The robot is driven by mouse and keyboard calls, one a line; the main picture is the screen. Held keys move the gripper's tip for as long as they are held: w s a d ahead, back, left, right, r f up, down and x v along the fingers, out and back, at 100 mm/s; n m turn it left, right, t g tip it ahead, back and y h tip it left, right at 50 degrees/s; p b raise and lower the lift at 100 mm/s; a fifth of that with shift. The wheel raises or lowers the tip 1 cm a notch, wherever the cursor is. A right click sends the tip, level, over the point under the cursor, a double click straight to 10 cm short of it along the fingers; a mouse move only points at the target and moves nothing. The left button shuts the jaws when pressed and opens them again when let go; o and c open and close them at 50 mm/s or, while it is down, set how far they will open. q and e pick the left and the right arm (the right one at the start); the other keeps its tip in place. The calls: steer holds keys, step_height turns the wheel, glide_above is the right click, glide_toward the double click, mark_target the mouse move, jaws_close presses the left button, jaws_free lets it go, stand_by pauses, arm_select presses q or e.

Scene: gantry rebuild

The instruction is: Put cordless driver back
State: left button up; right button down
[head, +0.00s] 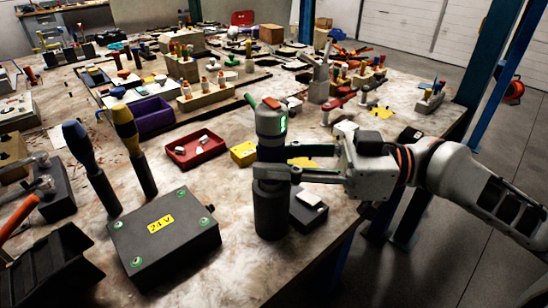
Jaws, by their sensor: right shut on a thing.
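The cordless driver (270,122) seems to be the upright dark cylinder with a grey upper body and a lit green display, near the table's front right. My right gripper (271,163) reaches in from the right and is shut on it around its middle. A dark cylindrical part (271,212) shows directly below the fingers, near the tabletop. I cannot tell whether it is the driver's lower end or a separate holder. The fingers hide the part between. My left gripper is not in view.
A black box with a yellow label (164,239) lies left of the driver. A small black block (309,212) stands close on its right. A red tray (195,149) and a yellow block (243,153) lie behind. Two upright handled tools (80,146) stand at left. Bare tabletop (225,285) shows in front.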

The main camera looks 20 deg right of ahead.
steer(key=shift+r, duration=0.1)
steer(key=c, duration=1.6)
jaws_free()
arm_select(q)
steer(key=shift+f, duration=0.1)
